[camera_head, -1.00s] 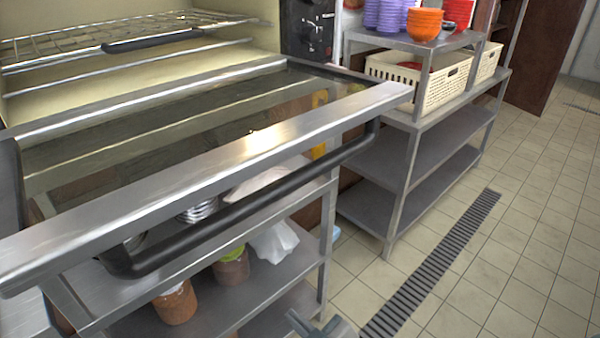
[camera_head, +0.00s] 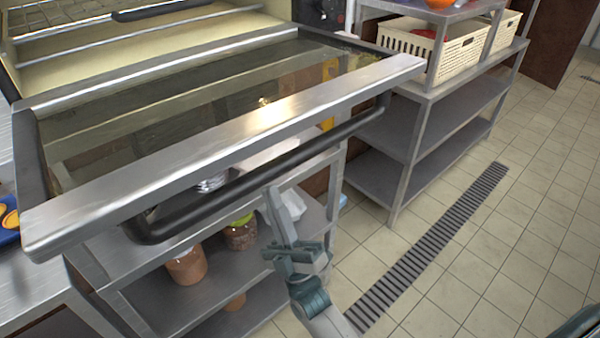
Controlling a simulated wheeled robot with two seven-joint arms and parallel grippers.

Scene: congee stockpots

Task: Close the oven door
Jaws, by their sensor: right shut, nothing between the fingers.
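The oven door (camera_head: 190,118) is open and lies folded down, roughly level, in front of the oven cavity (camera_head: 150,48). It has a dark glass pane in a steel frame and a black bar handle (camera_head: 235,188) along its front edge. My right gripper (camera_head: 273,194) is shut and empty. Its fingers point up, with the tips just below the handle's middle in the picture. I cannot tell whether they touch the handle. My left gripper is not in view.
A steel shelf unit (camera_head: 225,285) with jars stands below the door. Another steel rack (camera_head: 440,120) with a cream basket (camera_head: 435,47) stands to the right. The tiled floor (camera_head: 490,240) with a drain grate (camera_head: 430,250) is open at the right.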

